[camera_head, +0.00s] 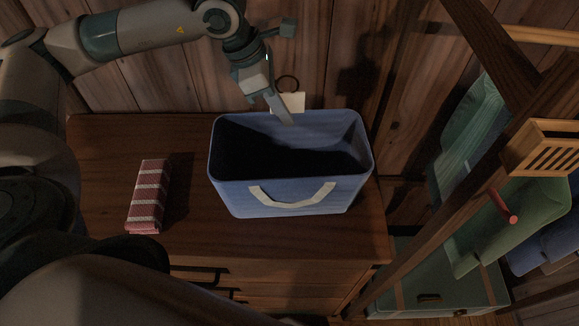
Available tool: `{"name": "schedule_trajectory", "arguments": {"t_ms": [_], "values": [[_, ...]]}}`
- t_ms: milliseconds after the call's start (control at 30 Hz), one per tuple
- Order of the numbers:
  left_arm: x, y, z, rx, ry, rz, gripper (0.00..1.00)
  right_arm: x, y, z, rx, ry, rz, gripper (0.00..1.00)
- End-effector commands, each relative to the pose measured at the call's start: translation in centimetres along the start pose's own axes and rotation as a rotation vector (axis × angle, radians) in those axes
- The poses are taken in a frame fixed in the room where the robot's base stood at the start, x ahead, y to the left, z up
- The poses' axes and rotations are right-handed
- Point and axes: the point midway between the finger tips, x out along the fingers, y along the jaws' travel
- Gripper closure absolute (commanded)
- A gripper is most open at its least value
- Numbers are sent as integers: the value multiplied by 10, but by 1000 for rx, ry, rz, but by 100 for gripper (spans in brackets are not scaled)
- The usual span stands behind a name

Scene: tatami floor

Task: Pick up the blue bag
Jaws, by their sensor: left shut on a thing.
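The blue bag (235,197) stands upright and open-topped on a wooden cabinet, with a dark inside and a pale handle (290,197) on its near side. My left gripper (284,108) is at the middle of the bag's far rim, coming down from above. It is shut on the bag at that rim, where a pale piece, perhaps the far handle, shows beside the fingers. One finger reaches over the rim into the bag. The fingertips are partly hidden. My right gripper is not in view.
A wooden rack (440,190) with hanging green clothes (520,220) stands close on the right. A wood plank wall is behind. A greenish chest (440,285) sits lower right.

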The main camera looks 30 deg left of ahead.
Motion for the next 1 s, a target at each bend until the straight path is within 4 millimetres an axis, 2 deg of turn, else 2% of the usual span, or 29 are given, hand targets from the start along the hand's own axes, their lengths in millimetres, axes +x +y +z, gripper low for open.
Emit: {"name": "schedule_trajectory", "arguments": {"t_ms": [1000], "values": [[-1,0,1,0,-1,0,100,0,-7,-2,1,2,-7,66]]}}
